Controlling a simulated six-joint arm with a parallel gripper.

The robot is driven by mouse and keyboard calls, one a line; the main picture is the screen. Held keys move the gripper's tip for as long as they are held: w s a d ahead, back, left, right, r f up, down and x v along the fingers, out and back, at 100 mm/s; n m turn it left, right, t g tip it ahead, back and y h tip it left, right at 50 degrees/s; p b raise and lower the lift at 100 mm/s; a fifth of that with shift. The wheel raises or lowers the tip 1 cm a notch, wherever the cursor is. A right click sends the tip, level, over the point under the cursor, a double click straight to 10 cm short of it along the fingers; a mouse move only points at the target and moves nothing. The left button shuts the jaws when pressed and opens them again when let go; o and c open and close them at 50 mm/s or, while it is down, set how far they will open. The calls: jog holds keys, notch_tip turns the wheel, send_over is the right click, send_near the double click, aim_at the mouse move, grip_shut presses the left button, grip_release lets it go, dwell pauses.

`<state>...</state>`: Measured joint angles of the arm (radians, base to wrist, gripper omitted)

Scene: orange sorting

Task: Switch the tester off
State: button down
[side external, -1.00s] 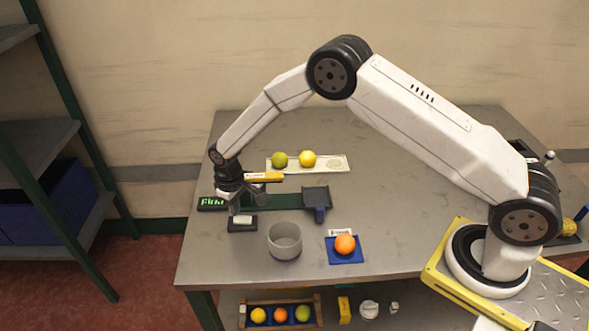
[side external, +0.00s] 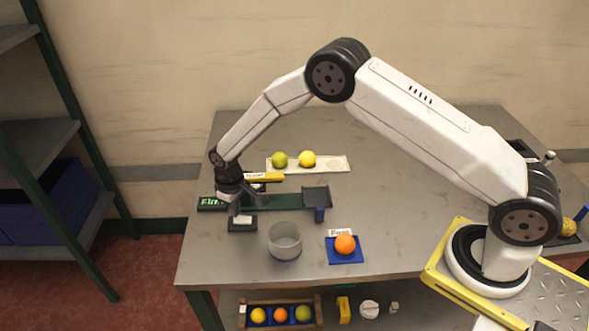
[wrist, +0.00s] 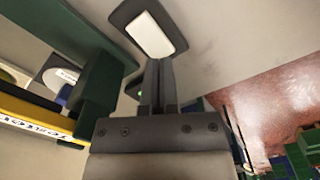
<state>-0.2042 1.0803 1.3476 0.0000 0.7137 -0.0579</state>
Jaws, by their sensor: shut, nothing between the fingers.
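The tester (side external: 262,201) is a long dark green unit with a lit green display (side external: 211,203) that seems to read "Firm". A yellow bar (side external: 264,177) carries its label, which reads "TESTER" in the wrist view (wrist: 40,125). A white rocker switch (side external: 243,219) sits in a dark base in front of the tester. My gripper (side external: 235,211) is shut and empty, pointing down at the switch. In the wrist view the closed fingertips (wrist: 158,62) are just beside the white rocker (wrist: 150,35); I cannot tell if they touch it.
A grey cup (side external: 285,241) stands right of the switch. An orange (side external: 345,244) sits on a blue mat (side external: 333,258) with a label. A pale tray (side external: 325,167) behind holds a green and a yellow fruit. The table's right middle is clear.

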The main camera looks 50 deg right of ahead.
aim_at(240, 219)
jog(key=shift+f, duration=0.9)
dwell(0.8)
jog(key=shift+r, duration=3.5)
jog(key=shift+s+d+r, duration=0.25)
jog(key=shift+r, duration=0.15)
jog(key=s+d+r+m+t, duration=0.1)
jog(key=s+d+r, duration=0.2)
jog(key=s, duration=0.5)
jog(key=s+d+r+m, duration=0.1)
jog(key=s+d+r, duration=0.3)
jog(key=s, duration=0.4)
jog(key=s+d+r+m+t, duration=0.1)
jog(key=s+d+r, duration=0.2)
jog(key=s, duration=0.5)
jog(key=shift+d+r+t, duration=0.2)
jog(key=shift+r+t, duration=0.1)
jog(key=shift+r, duration=0.05)
